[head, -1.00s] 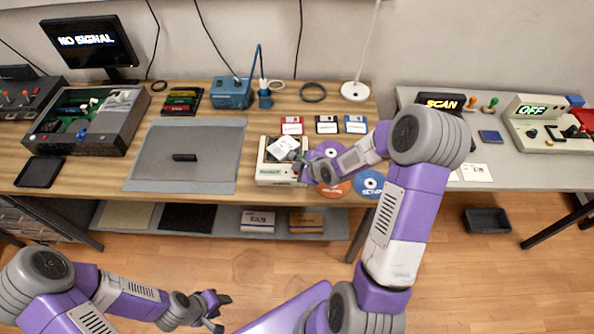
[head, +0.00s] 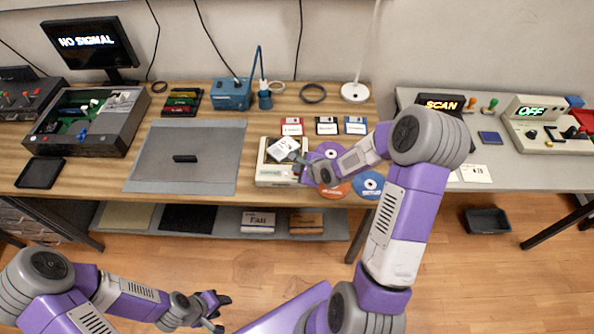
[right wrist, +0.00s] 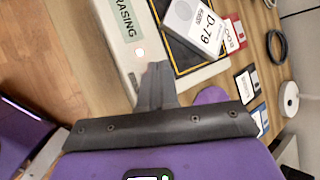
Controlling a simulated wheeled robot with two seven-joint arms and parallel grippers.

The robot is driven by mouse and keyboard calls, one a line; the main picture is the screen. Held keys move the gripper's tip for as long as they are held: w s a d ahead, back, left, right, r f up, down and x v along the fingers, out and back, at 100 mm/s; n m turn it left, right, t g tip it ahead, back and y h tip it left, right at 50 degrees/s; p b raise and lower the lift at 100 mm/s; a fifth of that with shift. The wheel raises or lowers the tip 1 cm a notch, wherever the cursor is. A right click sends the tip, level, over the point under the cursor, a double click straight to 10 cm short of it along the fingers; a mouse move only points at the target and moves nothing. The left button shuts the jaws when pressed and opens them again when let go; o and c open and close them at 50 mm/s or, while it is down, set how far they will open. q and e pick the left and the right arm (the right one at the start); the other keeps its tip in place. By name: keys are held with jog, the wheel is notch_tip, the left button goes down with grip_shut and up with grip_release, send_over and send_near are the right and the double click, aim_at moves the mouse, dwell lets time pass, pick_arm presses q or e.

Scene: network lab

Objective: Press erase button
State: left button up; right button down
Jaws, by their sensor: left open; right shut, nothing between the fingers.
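The beige eraser unit (head: 268,180) stands on the wooden bench, just right of the grey mat, with a white-labelled cartridge (head: 284,147) on its dark top. In the right wrist view, its front (right wrist: 107,12) carries a label of which "RASING" shows. A small round lit button (right wrist: 140,53) sits beside the label. My right gripper (right wrist: 155,70) is shut and empty, its tips just short of the button in the picture; I cannot tell whether they touch it. The cartridge there (right wrist: 195,24) reads "D-79". My left gripper (head: 222,312) is open and empty, low in front of the bench.
Discs (head: 369,184) lie right of the unit, partly under my right arm. Floppy disks (head: 326,125) lie behind it. The grey mat (head: 215,140) holds a small black block (head: 185,158). A second bench (head: 520,175) stands right, with a device reading "OFF" (head: 531,111).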

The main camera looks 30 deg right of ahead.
jog(key=shift+r+p, duration=0.35)
jog(key=shift+r, duration=0.2)
notch_tip(320, 180, up, 5)
jog(key=p, duration=0.5)
jog(key=shift+r, duration=0.1)
dwell(0.5)
jog(key=s+a+f+n, duration=0.1)
jog(key=a+f+n, duration=0.1)
jog(key=s+a+f+n+g+y, duration=0.1)
jog(key=a+f+n, duration=0.1)
jog(key=a, duration=0.1)
jog(key=s+a+f+n+g, duration=0.1)
jog(key=s+a+f+n, duration=0.1)
jog(key=f, duration=0.1)
jog(key=shift+s+a+y, duration=0.1)
jog(key=shift+a+y, duration=0.2)
jog(key=shift+a, duration=0.1)
jog(key=s+a+f+n+g, duration=0.3)
jog(key=s+a+f+n, duration=0.2)
jog(key=s+n, duration=0.3)
jog(key=s+a+f+n+g+y, duration=0.1)
jog(key=s+a+f+n+g, duration=0.2)
jog(key=s+a+f+n, duration=0.2)
jog(key=s+a+n, duration=0.2)
jog(key=s+n, duration=0.1)
jog(key=s, duration=0.1)
jog(key=shift+s+g, duration=0.15)
jog(key=shift+g, duration=0.15)
